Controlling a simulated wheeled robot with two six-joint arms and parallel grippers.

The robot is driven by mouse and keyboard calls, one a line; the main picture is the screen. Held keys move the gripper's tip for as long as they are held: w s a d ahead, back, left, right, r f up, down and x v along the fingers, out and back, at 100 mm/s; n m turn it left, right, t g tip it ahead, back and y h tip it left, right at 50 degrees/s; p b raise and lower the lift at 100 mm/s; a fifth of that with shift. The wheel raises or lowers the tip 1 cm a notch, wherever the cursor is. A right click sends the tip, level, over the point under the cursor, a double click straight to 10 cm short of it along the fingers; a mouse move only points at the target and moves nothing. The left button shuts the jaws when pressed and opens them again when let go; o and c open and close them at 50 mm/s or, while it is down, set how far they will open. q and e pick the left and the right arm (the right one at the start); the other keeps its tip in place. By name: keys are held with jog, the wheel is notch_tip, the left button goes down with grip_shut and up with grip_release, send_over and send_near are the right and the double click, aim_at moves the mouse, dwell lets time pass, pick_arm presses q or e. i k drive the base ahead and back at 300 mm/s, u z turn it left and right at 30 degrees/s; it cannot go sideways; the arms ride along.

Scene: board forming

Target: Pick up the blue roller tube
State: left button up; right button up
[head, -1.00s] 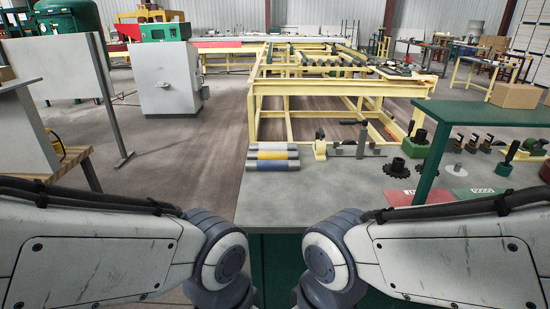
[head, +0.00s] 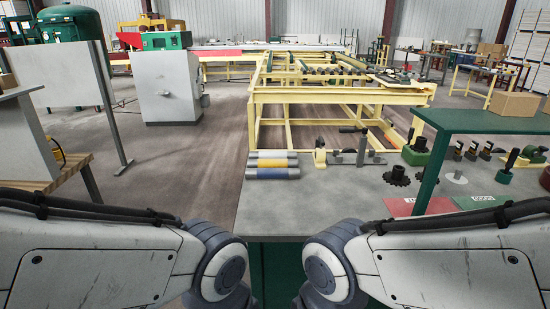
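The blue roller tube (head: 272,173) lies on the grey table top (head: 320,210), near its left edge. It has a blue middle and light grey ends and is the nearest of three tubes lying side by side. The yellow-banded tube (head: 272,163) is just behind it, and a grey tube (head: 272,154) is behind that. Both my arms show only as white links with grey joints at the bottom of the head view, short of the tubes. Neither gripper is in view.
A clamp-like tool (head: 355,157) and black gears (head: 397,176) lie right of the tubes. A green shelf (head: 480,118) stands over the table's right side, with red and green cards below it. A yellow roller frame (head: 340,97) stands behind. The table's front middle is clear.

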aim_at(250, 174)
jog(key=u, duration=0.05)
jog(key=i, duration=1.55)
jog(key=u, duration=0.45)
